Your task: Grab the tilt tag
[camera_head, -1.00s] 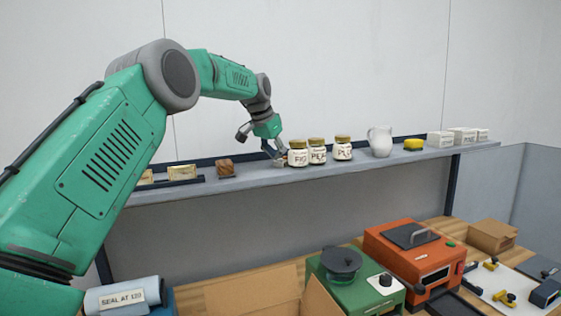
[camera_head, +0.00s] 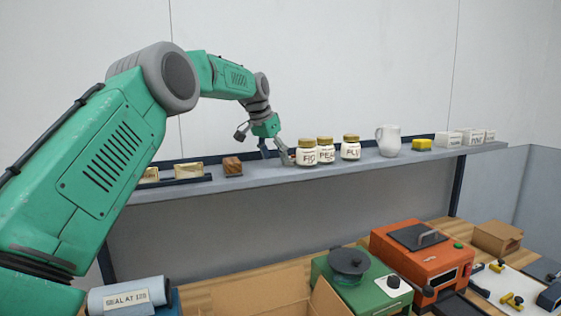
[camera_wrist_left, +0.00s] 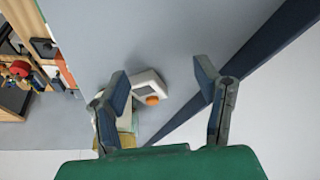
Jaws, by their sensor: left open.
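A small white block with an orange round spot, which looks like the tilt tag (camera_wrist_left: 148,90), lies on the grey shelf in the left wrist view. It sits between and beyond the spread fingers of my left gripper (camera_wrist_left: 162,80), closer to the left finger. No contact with it is visible. In the head view my left gripper (camera_head: 278,157) points down at the shelf, just left of the FIG jar (camera_head: 307,153). The tag is mostly hidden there by the fingers and jar. My right gripper is not in view.
The shelf (camera_head: 270,185) also holds the jars PEA (camera_head: 325,151) and PLU (camera_head: 350,148), a white jug (camera_head: 389,141), a yellow block (camera_head: 422,144) and a wooden block (camera_head: 232,166). The bench below carries an orange machine (camera_head: 420,262) and a green scale (camera_head: 360,285).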

